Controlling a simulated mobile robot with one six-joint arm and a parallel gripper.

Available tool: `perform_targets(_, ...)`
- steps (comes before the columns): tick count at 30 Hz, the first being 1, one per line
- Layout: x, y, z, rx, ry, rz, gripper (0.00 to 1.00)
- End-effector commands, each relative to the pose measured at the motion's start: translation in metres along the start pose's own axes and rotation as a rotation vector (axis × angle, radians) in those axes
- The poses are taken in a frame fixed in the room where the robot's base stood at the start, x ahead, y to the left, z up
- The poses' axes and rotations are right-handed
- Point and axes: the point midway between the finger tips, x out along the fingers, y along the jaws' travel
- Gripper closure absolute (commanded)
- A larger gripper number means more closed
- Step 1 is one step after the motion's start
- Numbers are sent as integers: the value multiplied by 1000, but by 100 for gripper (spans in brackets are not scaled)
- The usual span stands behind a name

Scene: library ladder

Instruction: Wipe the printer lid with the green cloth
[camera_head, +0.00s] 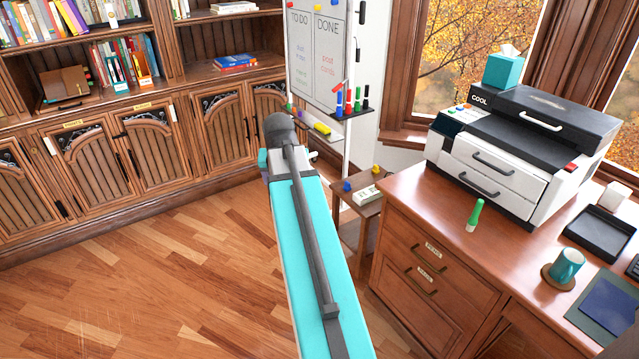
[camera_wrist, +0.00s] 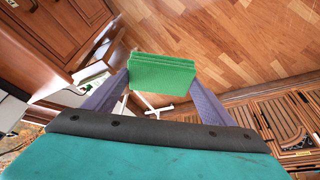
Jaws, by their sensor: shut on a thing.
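My gripper (camera_wrist: 160,84) is shut on the green cloth (camera_wrist: 162,72) in the wrist view. The cloth looks like a folded, layered block, held between the two fingers above the floor. In the head view my arm hides the gripper and the cloth. The printer (camera_head: 492,185) stands on the desk at the right of the head view, white and black with two drawer fronts. Its black lid (camera_head: 575,112) is on top with a silver handle. The cloth is away from the lid.
A teal tissue box (camera_head: 503,70) stands on the printer top's back left. A green marker-like item (camera_head: 475,214) stands on the desk (camera_head: 425,200) before the printer. A mug (camera_head: 567,266) and black tray (camera_head: 598,236) are to the right. A small side table (camera_head: 352,205) adjoins the desk.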

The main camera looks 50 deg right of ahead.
Motion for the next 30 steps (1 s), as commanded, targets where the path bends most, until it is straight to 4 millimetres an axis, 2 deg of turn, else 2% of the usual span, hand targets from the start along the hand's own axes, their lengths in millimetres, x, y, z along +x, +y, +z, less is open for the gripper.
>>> perform_targets(1,-5,-18,5,-34,1,-14,40)
perform_targets(3,-11,-39,11,-77,1,-32,40)
perform_targets(12,-39,-127,44,-267,2,-108,40)
perform_targets(23,-79,-222,100,-493,6,-199,40)
perform_targets(30,-108,-276,145,-645,7,-261,40)
